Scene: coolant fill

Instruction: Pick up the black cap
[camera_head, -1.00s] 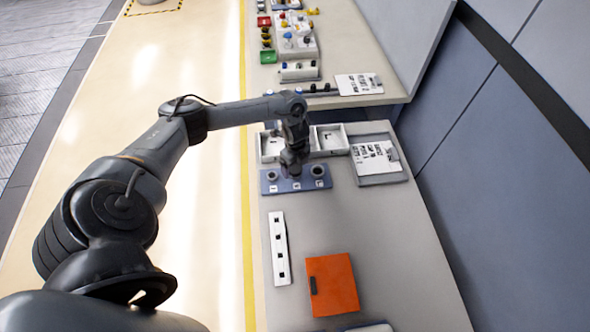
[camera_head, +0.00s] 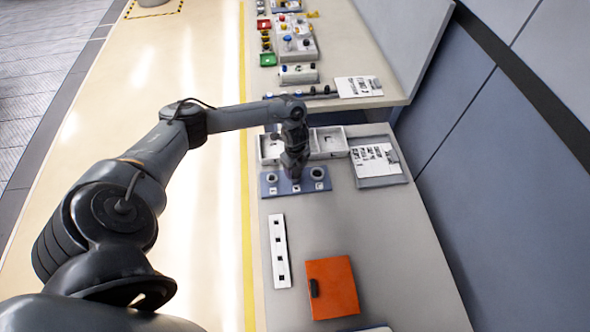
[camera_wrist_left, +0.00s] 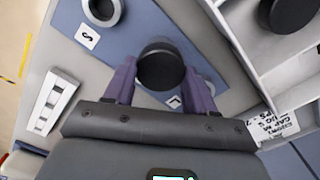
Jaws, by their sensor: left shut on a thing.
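The black cap (camera_wrist_left: 160,62) is round and dark. In the left wrist view it sits between the two purple fingers of my left gripper (camera_wrist_left: 161,80), which is shut on it. It is over the blue plate (camera_wrist_left: 140,25); I cannot tell whether it still touches the plate. In the head view my left gripper (camera_head: 294,175) points down at the middle of the blue plate (camera_head: 310,188) and hides the cap. My right gripper is in neither view.
A white ring (camera_wrist_left: 103,10) stands on the plate. A white divided tray (camera_head: 328,142) lies behind, with another black round part (camera_wrist_left: 292,12) in it. A white strip (camera_head: 279,250), an orange box (camera_head: 333,287) and a paper sheet (camera_head: 375,158) lie around. The grey table between is clear.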

